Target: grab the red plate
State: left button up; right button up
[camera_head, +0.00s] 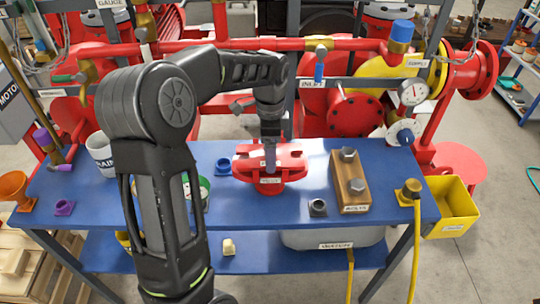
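A red flanged piece (290,162) with a small white label sits on the blue workbench, near its middle. It is the red piece nearest my gripper; I cannot read its label. My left gripper (270,165) points straight down at it, its tips at the piece's middle. The fingers are small and partly hidden against the red, so I cannot tell whether they are open or gripping. A flat round red disc (458,162) also shows at the right, beyond the bench. My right gripper is not in view.
A yellow bin (452,208) hangs at the right end. Red pipes and a gauge (412,92) rise behind. My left arm covers the bench's left-middle.

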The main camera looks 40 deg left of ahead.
pick_arm(q)
jog(key=c, duration=0.8)
jog(key=shift+c, duration=0.2)
jog(key=shift+r, duration=0.1)
notch_tip(320, 180, up, 10)
jog(key=shift+f+b, duration=0.1)
jog(key=shift+b, duration=0.25)
